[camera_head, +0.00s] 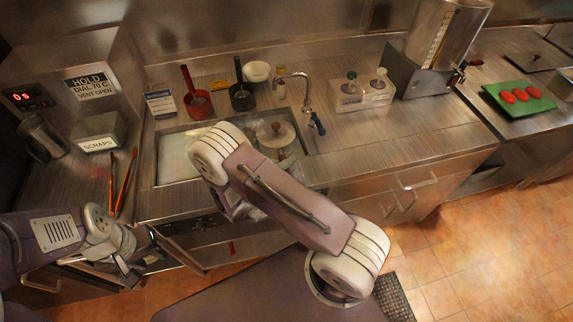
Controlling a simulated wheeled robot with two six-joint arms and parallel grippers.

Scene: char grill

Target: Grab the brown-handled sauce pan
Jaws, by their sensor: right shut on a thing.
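Two small sauce pans stand on the back counter behind the sink. One has a red handle (187,80), and the other is a dark pan (242,98) with a dark upright handle. I cannot make out a clearly brown handle. A lidded pot (277,136) with a brown knob stands in the sink area, partly behind my right arm. My right arm reaches over the sink's front edge. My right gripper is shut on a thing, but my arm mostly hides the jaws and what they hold. My left gripper (146,247) is low by the front of the left counter; its jaws are unclear.
Red-brown tongs (123,184) lie on the left counter near a scraps bin (98,130). A faucet (303,92), a white bowl (257,71) and a condiment caddy (363,94) stand behind. A green board (520,97) with red items lies far right.

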